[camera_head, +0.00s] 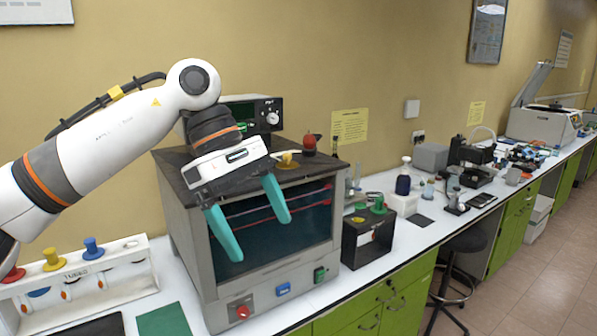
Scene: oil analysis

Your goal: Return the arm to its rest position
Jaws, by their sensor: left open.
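My left arm comes in from the left, white with dark and orange bands. Its gripper (256,233) has two teal fingers spread apart with nothing between them. The fingers hang in front of the glass front of a grey oven-like machine (268,283), pointing down. I cannot tell whether they touch the glass. The gripper body hides part of the machine's dark top. My right gripper is not in view.
A white rack (147,272) with coloured stoppers stands at the left. A black box (368,240) with green and yellow tops stands right of the machine. Bottles, a microscope and other equipment fill the white bench rightward. A dark stool (467,240) stands before the green cabinets.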

